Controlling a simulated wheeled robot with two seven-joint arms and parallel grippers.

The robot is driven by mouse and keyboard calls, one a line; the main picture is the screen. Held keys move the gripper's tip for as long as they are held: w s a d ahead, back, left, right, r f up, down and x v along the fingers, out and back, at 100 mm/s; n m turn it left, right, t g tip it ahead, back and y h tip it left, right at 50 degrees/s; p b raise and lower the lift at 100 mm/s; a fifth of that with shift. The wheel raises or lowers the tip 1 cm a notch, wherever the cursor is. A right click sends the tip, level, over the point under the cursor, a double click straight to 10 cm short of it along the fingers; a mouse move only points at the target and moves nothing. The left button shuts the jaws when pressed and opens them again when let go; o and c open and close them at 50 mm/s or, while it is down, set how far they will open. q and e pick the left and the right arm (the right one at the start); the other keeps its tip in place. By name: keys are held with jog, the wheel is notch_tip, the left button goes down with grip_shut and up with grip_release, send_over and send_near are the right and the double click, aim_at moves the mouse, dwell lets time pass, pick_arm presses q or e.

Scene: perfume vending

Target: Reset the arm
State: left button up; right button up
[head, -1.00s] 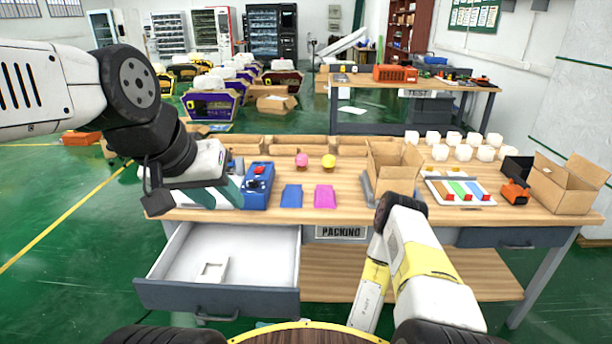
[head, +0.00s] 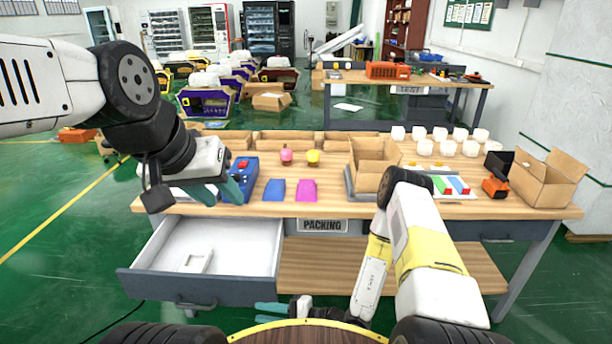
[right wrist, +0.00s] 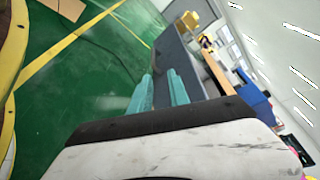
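My left arm comes in from the left in the head view. My left gripper (head: 222,192) hangs over the left end of the packing table (head: 350,202), in front of the blue box (head: 242,178). Its teal fingers are apart, with nothing seen between them. My right arm (head: 408,235) folds down at the table's front. My right gripper (head: 262,312) is low, below the open drawer, with its fingers pointing left. In the right wrist view its two teal fingers (right wrist: 160,90) stand apart and empty above the green floor.
The open white drawer (head: 225,245) juts out at the front left. A blue pad (head: 275,190), a pink pad (head: 306,190), a pink bottle (head: 286,156), a yellow bottle (head: 313,157) and an open carton (head: 372,160) are on the table. Another carton (head: 547,180) stands at the right end.

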jog(key=d+r+n+g+h, duration=0.15)
jog(key=r+n+g, duration=0.25)
jog(key=r, duration=0.8)
jog(key=d+r+n+g+h, duration=0.1)
jog(key=d+r+n+g, duration=0.3)
jog(key=r, duration=0.8)
jog(key=s+d+r+t+h, duration=0.4)
jog(key=d+r+t+h, duration=0.1)
jog(key=d+r, duration=0.4)
jog(key=s+d+r+n+t+h, duration=0.1)
jog(key=s+d+r+t+h, duration=0.3)
jog(key=d+r, duration=0.6)
jog(key=shift+d+r+n+t+h, duration=0.3)
jog(key=shift+r+t+h, duration=0.25)
jog(key=shift+h, duration=0.4)
